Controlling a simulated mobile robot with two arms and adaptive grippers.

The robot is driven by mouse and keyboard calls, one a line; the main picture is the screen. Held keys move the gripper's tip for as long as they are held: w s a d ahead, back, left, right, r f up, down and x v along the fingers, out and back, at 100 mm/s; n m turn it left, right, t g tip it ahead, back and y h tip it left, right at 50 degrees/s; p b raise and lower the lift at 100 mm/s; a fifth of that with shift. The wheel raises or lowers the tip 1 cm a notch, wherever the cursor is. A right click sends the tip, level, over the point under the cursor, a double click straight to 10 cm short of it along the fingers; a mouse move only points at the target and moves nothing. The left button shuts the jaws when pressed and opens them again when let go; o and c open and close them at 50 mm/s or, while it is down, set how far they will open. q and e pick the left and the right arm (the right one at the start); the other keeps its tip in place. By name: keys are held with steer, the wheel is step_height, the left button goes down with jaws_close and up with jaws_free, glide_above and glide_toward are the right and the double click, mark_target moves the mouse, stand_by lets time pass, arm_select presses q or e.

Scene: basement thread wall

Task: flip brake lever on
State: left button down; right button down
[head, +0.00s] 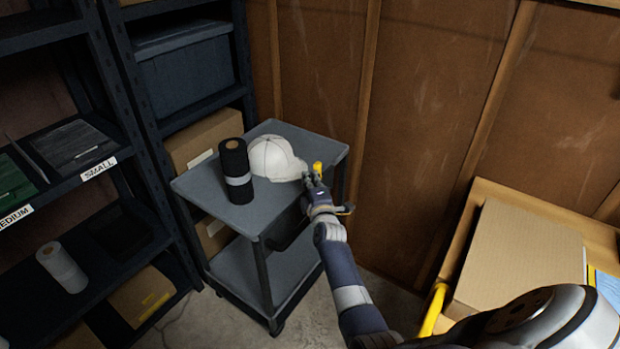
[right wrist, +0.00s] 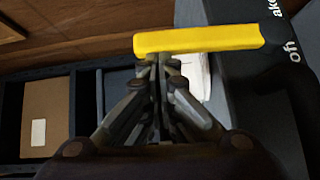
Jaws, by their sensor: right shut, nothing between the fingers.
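The yellow brake lever (right wrist: 198,40) spans the upper part of the right wrist view, lying nearly level in the picture. Its right end meets a black housing (right wrist: 290,75) with white lettering that is partly cut off. In the head view a small piece of the lever (head: 317,166) shows at the right edge of the grey cart (head: 240,222). My right gripper (head: 310,182) is at that edge. In the right wrist view its shut, empty fingertips (right wrist: 160,60) are at the lever's lower side, near its left end. I cannot tell whether they touch it. My left gripper is not in view.
A white cap (head: 273,157) and a black roll (head: 235,172) stand on the cart's top. Dark shelving (head: 150,130) stands to the left and a wooden wall (head: 430,120) behind. A cardboard box (head: 520,262) sits at lower right, beside a yellow handle (head: 434,308).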

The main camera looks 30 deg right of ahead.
mark_target(318, 168)
steer(key=shift+m+g+y, duration=0.5)
steer(key=shift+m+g, duration=0.4)
steer(key=d+p, duration=0.1)
steer(key=w+d+r+p, duration=0.1)
steer(key=p, duration=0.1)
steer(key=d+p, duration=0.1)
steer(key=shift+w+d+r, duration=0.2)
steer(key=shift+d+r, duration=0.05)
steer(key=d+b, duration=0.1)
steer(key=w+d+f+m+g+y, duration=0.1)
steer(key=d, duration=0.1)
steer(key=w+d+m+b, duration=0.1)
steer(key=d, duration=0.1)
steer(key=shift+f+g+y+b, duration=0.25)
steer(key=shift+g+y+b, duration=0.1)
steer(key=shift+g+y, duration=0.05)
steer(key=shift+r, duration=0.1)
